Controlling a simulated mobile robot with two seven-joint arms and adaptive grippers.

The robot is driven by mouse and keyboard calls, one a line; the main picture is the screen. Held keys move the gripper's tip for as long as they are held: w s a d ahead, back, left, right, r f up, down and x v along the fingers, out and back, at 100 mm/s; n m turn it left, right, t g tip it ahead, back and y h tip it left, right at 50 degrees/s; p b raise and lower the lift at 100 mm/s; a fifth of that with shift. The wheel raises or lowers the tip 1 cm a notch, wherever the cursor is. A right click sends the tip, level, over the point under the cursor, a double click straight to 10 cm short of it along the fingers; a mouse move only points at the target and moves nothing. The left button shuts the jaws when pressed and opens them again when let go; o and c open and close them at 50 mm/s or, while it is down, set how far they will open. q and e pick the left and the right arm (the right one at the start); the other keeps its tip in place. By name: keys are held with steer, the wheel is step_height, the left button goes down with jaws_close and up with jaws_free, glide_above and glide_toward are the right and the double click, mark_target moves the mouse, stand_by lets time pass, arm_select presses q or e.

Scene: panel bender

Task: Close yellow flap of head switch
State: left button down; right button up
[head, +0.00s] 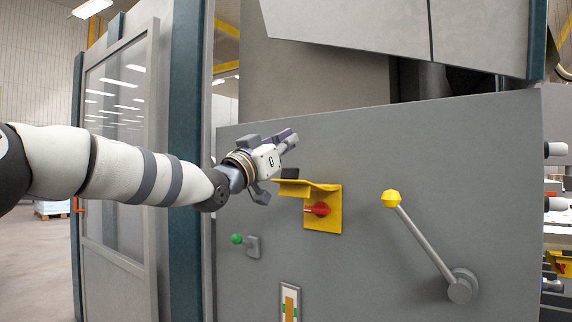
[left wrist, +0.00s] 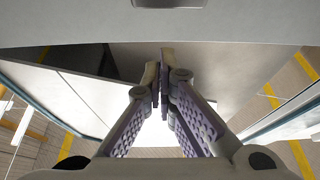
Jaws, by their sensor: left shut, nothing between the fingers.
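The head switch is a yellow plate (head: 325,219) with a red knob (head: 318,209) on the grey machine panel. Its yellow flap (head: 301,187) stands out from the top of the plate, roughly level, and leaves the knob uncovered. My left gripper (head: 291,140) is just above and left of the flap, with its fingers pointing right and up. It looks apart from the flap. In the left wrist view the fingers (left wrist: 163,80) are together with nothing between them; the flap does not show there. My right gripper is not in view.
A lever with a yellow knob (head: 391,198) stands to the right of the switch. A green-tipped toggle (head: 237,239) is at lower left, and a small framed plate (head: 290,301) is below. A glazed door (head: 118,140) stands at the left.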

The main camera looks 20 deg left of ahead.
mark_target(300, 185)
arm_select(q)
steer(key=f, duration=0.2)
steer(key=f+p, duration=0.1)
steer(key=shift+s+a+f, duration=0.15)
steer(key=shift+s+f, duration=0.2)
steer(key=shift+f, duration=0.05)
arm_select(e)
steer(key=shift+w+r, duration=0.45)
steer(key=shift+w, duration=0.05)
